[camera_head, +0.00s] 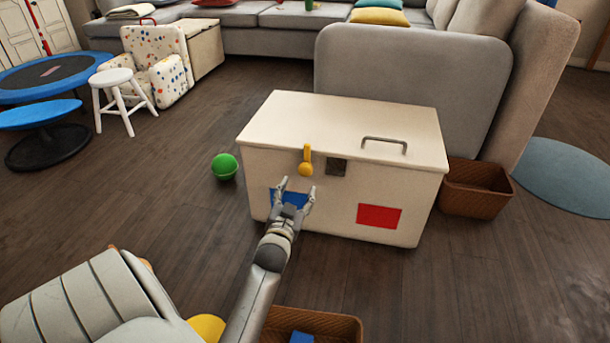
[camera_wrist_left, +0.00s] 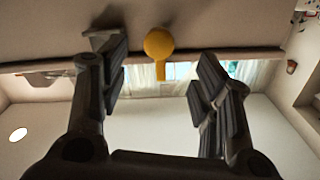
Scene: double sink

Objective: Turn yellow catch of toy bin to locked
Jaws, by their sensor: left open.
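The toy bin (camera_head: 265,165) is a cream box with a closed lid. Its yellow catch (camera_head: 306,161) is on the front near the lid edge, its round knob at the lower end and its narrow stem pointing up. My left gripper (camera_head: 297,188) is open and empty, in front of the bin just below the catch, partly covering a blue patch (camera_head: 288,198). In the left wrist view the catch (camera_wrist_left: 159,46) appears between the open fingers (camera_wrist_left: 160,78), knob uppermost, with no visible contact. My right gripper is not visible.
A red patch (camera_head: 379,216) is on the bin's front and a metal handle (camera_head: 385,143) on its lid. A green ball (camera_head: 224,166) lies to the left, a brown basket (camera_head: 476,190) stands to the right. Another basket (camera_head: 340,326) is near the bottom edge.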

